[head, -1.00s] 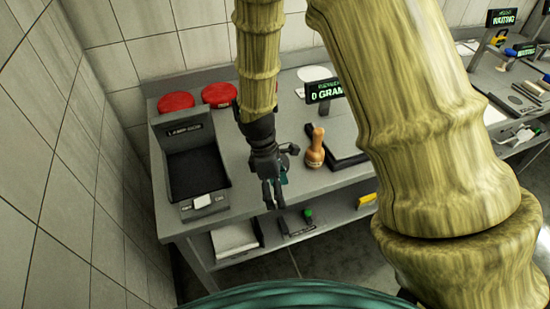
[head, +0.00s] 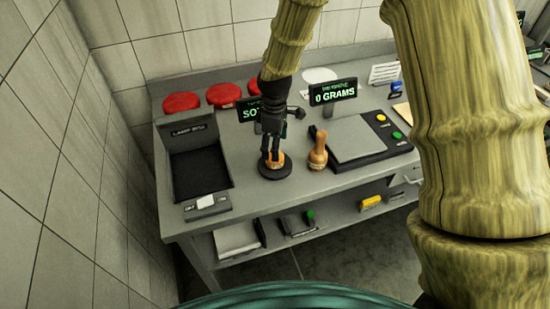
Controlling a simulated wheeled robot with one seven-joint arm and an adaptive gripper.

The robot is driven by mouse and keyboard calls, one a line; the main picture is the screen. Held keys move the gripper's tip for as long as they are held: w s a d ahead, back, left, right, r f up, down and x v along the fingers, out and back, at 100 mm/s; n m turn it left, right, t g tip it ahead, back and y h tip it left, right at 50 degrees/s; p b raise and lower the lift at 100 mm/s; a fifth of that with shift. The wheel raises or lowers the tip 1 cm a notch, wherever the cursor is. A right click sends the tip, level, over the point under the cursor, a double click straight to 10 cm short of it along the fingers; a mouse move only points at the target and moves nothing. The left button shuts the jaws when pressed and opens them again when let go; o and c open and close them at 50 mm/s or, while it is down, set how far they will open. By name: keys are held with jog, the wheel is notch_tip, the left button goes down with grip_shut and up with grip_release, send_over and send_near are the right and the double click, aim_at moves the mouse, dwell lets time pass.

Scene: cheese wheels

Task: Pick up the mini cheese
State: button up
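A small orange piece (head: 281,156), which looks like the mini cheese, sits on a round black stand (head: 277,174) on the counter. My gripper (head: 271,160) points down onto it, with the fingertips at or just in front of the orange piece. The fingers hide part of it. I cannot tell whether they touch or grip it.
A wooden-handled stamp (head: 318,152) stands close to the right of the stand. Further right is a scale (head: 357,138) with a display reading 0 GRAMS (head: 333,92). A lamp box (head: 196,165) is at left. Red discs (head: 182,102) lie at the back.

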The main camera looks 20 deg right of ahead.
aim_at(271, 165)
jog(key=shift+s+d+f+p, duration=0.1)
jog(key=shift+s+f+p, duration=0.1)
jog(key=shift+f+p, duration=0.3)
jog(key=shift+s+f+p, duration=0.15)
jog(key=shift+f+p, duration=0.15)
jog(key=shift+f, duration=0.3)
jog(key=shift+s+d+f+p, duration=0.1)
jog(key=shift+f+p, duration=0.5)
jog(key=shift+f, duration=1.15)
jog(key=c, duration=1.1)
